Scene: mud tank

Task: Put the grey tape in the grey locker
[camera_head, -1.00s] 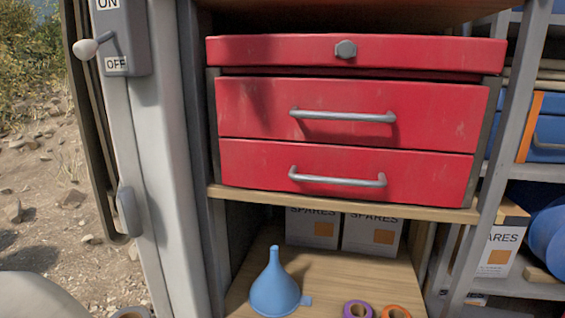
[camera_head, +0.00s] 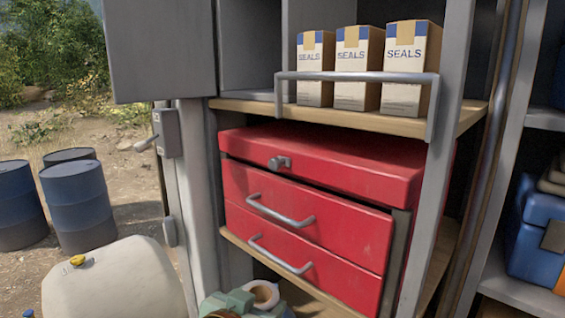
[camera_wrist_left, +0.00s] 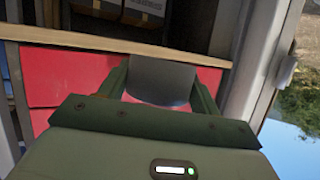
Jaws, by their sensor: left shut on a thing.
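My left gripper (camera_head: 243,301) shows at the bottom edge of the head view, in front of the lower red drawers. In the left wrist view the tape (camera_wrist_left: 162,84) sits between the two green fingers. The grey locker (camera_head: 250,45) appears to be the grey-walled compartment at the top, above a wooden shelf, with a grey door panel (camera_head: 162,50) standing to its left. The gripper and tape are below it and apart from it. Most of the locker's inside is cut off. My right gripper is out of view.
Several SEALS boxes (camera_head: 359,68) stand on the wooden shelf behind a grey rail (camera_head: 357,77). The red drawer chest (camera_head: 310,190) is below. A switch box with a lever (camera_head: 163,136) is on the left post. A cream tank (camera_head: 113,282) and blue drums (camera_head: 76,207) stand at left.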

